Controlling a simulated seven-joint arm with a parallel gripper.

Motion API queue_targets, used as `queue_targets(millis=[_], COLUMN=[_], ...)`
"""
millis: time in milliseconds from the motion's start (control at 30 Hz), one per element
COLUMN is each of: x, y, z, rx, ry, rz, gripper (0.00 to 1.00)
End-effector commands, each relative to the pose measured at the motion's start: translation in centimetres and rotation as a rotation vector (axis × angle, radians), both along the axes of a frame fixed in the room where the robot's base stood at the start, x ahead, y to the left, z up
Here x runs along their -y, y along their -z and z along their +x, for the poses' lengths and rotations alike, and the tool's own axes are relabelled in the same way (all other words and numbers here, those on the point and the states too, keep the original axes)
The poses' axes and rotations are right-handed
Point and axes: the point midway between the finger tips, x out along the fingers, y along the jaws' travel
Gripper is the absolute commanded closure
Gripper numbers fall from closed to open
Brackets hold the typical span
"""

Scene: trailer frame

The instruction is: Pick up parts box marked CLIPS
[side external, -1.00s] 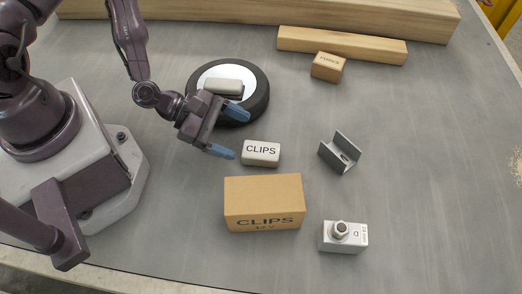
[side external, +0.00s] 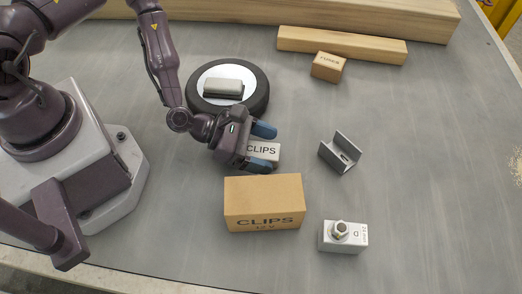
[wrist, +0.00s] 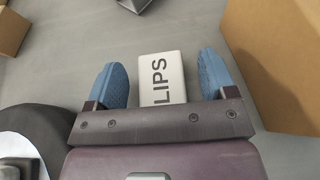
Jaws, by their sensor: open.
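A small white box marked CLIPS (side external: 264,152) lies on the grey table in the middle. A larger cardboard box (side external: 264,200), also marked CLIPS with a second line below, stands in front of it. My gripper (side external: 263,148) is open, with its blue fingers on either side of the small white box. In the wrist view the white box (wrist: 161,76) lies between the two spread fingers (wrist: 164,82), with gaps on both sides. The first letter of its label is hidden by my gripper. The cardboard box (wrist: 280,65) is just right of the right finger.
A wheel (side external: 257,98) with a grey block (side external: 223,87) on it lies behind my gripper. A small brown box (side external: 328,67) and wooden beams (side external: 342,45) are at the back.

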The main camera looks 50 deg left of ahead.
Motion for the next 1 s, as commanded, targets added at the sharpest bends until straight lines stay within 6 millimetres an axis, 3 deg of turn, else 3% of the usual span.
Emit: queue_targets(millis=[167,400,733,1000], x=[0.0,0.0,0.0,-0.1], y=[0.0,0.0,-0.7,-5.7], z=[0.0,0.0,0.0,0.0], rx=[0.000,0.000,0.001,0.004], ry=[0.000,0.000,0.000,0.001], rz=[0.000,0.000,-0.001,0.000], gripper=[0.25,0.76,0.76,0.76])
